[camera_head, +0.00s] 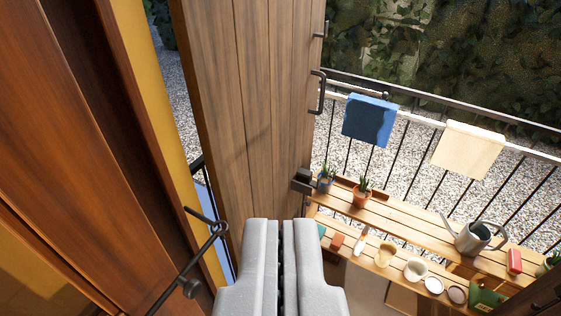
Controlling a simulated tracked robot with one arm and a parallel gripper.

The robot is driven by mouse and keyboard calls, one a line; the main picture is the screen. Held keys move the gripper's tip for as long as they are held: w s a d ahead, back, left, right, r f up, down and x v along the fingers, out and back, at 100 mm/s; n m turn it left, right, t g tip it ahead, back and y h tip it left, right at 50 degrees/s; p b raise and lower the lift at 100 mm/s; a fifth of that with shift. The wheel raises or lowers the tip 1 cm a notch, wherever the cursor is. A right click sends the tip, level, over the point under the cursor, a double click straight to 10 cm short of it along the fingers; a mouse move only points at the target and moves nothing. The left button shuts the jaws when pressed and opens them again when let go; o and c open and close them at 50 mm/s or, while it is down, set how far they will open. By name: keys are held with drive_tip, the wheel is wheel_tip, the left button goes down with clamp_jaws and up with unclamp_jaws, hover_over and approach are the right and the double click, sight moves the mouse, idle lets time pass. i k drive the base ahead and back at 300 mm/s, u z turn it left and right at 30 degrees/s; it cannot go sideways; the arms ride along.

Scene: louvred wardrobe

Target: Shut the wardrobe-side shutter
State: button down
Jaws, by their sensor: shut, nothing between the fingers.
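The shutter (262,100) is a tall brown plank panel in the upper middle of the view. It stands swung open, with a gap at its left edge where gravel and a yellow wall strip show. A dark pull handle (318,92) is on its right edge. My gripper (283,225) is at the bottom centre, shut and empty. It overlaps the shutter's lower end in the picture; I cannot tell whether it touches. A reddish-brown wooden frame or panel (75,120) fills the left side.
A black metal hook bar (192,262) projects at lower left. A slatted bench (420,232) at right carries potted plants, a watering can (473,238) and several bowls. A railing (440,115) with blue and cream cloths runs behind it, above gravel.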

sight(251, 68)
drive_tip(key=i, duration=0.1)
drive_tip(key=k, duration=1.15)
drive_tip(key=z, duration=0.65)
drive_tip(key=i, duration=2.2)
drive_tip(key=u, duration=0.3)
